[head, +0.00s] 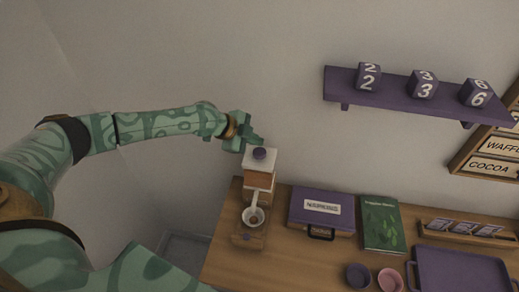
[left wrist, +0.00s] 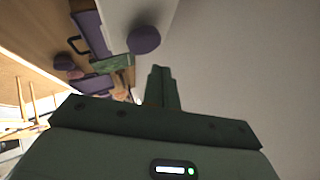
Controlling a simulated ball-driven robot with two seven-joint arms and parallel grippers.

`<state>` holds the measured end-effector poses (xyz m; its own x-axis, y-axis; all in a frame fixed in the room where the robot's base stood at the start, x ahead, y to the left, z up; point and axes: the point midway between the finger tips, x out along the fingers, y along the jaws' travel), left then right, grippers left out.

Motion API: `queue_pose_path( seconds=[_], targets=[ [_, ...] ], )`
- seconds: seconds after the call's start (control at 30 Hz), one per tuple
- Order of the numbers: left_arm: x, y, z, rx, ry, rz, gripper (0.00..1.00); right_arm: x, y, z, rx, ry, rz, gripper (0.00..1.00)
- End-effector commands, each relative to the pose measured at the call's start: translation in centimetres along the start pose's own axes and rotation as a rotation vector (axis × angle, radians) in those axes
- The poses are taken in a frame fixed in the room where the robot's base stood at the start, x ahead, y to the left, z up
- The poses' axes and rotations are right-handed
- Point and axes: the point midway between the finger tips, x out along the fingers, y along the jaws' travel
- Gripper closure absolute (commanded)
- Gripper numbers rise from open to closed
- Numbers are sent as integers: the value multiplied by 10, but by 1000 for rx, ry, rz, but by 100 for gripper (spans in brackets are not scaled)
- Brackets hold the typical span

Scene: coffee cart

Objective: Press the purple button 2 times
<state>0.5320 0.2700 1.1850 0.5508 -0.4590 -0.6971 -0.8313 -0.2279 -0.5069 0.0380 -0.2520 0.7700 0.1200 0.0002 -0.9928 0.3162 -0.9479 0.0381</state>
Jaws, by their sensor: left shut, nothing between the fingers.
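The purple button (head: 260,154) sits on top of a white and wooden coffee machine (head: 259,180) at the left end of the wooden counter. It also shows in the left wrist view as a round purple knob (left wrist: 144,40), just left of and beyond my fingertips. My left gripper (head: 251,142) is shut and empty, close above and beside the button. I cannot tell whether it touches the button; a small gap shows in the wrist view. My right gripper is not in view.
A purple case (head: 321,211), a green book (head: 383,225), a purple cup (head: 358,275), a pink cup (head: 390,280) and a purple tray (head: 462,272) lie to the right. A purple shelf (head: 395,87) with number cubes hangs on the wall. A white cup (head: 253,217) stands under the machine's spout.

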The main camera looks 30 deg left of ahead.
Motion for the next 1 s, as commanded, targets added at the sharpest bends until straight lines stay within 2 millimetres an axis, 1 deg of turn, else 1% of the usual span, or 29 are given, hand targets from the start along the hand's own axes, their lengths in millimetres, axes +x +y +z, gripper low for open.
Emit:
queue_pose_path(
  seconds=[0.03, 0.33, 1.0],
  targets=[
    [-7, -5, -5, 0, 0, 0, 100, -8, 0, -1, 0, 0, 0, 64],
    [-26, -19, -19, 0, 0, -1, 100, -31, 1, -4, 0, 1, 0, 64],
    [-26, -19, -19, 0, 0, 0, 100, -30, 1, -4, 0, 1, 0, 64]
  ],
)
